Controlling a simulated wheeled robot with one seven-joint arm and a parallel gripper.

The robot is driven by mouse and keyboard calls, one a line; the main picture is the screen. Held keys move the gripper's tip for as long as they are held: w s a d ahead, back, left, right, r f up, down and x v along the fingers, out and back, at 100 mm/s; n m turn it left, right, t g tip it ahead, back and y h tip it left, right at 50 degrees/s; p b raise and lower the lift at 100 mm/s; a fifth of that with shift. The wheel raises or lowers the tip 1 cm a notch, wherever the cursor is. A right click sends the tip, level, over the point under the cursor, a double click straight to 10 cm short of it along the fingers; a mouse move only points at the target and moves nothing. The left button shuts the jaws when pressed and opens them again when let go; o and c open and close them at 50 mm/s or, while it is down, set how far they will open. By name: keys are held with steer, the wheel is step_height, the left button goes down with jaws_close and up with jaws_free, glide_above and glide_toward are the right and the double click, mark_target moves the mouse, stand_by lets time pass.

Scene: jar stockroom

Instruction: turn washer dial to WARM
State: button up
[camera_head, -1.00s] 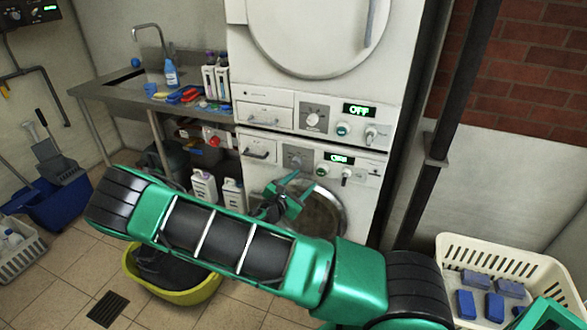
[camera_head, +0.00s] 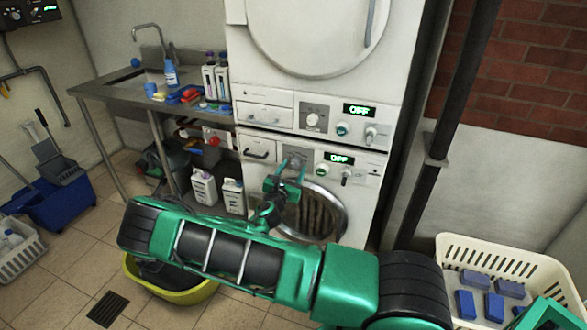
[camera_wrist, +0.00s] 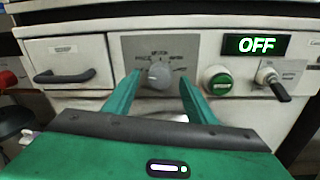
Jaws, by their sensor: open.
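The washer (camera_head: 360,206) is the lower of two stacked white machines, with a round door below its control panel. Its dial (camera_wrist: 160,75) is a grey knob on a grey plate with small labels, too blurred to read fully. The washer display (camera_wrist: 256,45) reads OFF. My gripper (camera_wrist: 157,82) is open in front of the dial, one green finger to each side of it in the wrist view. In the head view my gripper (camera_head: 291,166) partly hides the dial. I cannot tell whether the fingers touch it.
Right of the dial are a green button (camera_wrist: 218,80) and a lever switch (camera_wrist: 273,80). A drawer with a dark handle (camera_wrist: 64,76) is to its left. The upper machine (camera_head: 270,119) has a similar panel. A yellow tub (camera_head: 172,292) stands on the floor.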

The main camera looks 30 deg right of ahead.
steer(key=shift+x, duration=0.9)
steer(key=c, duration=1)
steer(key=shift+c, duration=0.2)
